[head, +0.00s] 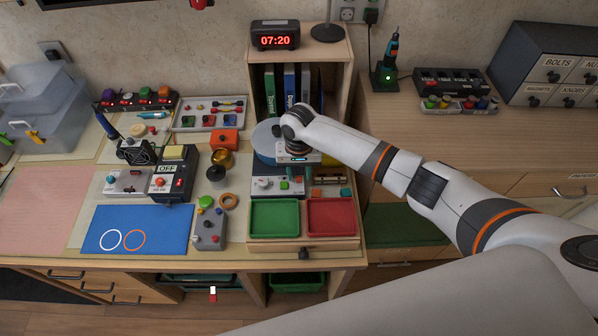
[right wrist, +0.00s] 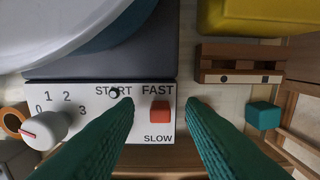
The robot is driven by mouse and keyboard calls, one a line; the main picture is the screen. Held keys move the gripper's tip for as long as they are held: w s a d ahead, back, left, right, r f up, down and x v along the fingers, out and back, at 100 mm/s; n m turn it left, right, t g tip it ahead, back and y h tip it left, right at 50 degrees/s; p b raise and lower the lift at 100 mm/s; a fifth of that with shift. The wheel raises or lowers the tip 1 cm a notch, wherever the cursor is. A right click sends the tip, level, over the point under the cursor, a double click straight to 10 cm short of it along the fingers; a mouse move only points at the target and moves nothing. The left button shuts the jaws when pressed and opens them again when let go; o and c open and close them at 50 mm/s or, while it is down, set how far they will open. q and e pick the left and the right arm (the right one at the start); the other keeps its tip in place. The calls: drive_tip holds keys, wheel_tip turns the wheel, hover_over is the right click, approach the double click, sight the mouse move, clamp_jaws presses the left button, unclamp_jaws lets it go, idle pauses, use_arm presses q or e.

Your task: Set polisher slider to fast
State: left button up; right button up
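The polisher has a white front panel (right wrist: 85,132) with START, FAST and SLOW printed on it; the panel also shows in the head view (head: 265,193). Its red slider knob (right wrist: 160,111) sits just below FAST and above SLOW, nearer FAST. My right gripper (right wrist: 160,101) is open above the panel, with one green finger left of the knob and one right of it; neither visibly touches it. In the head view my right gripper (head: 298,160) hangs over the polisher and hides part of it. My left gripper is in no view.
A white dial (right wrist: 45,130) stands at the panel's left. A teal cube (right wrist: 263,116) and a brown block (right wrist: 240,65) lie to the right. Green (head: 274,233) and red (head: 331,233) trays are in front. The shelf (head: 342,75) rises behind.

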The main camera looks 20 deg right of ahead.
sight(299, 176)
wheel_tip(299, 176, up, 11)
drive_tip(key=shift+r+b, duration=0.15)
drive_tip(key=shift+b, duration=0.15)
idle(0.5)
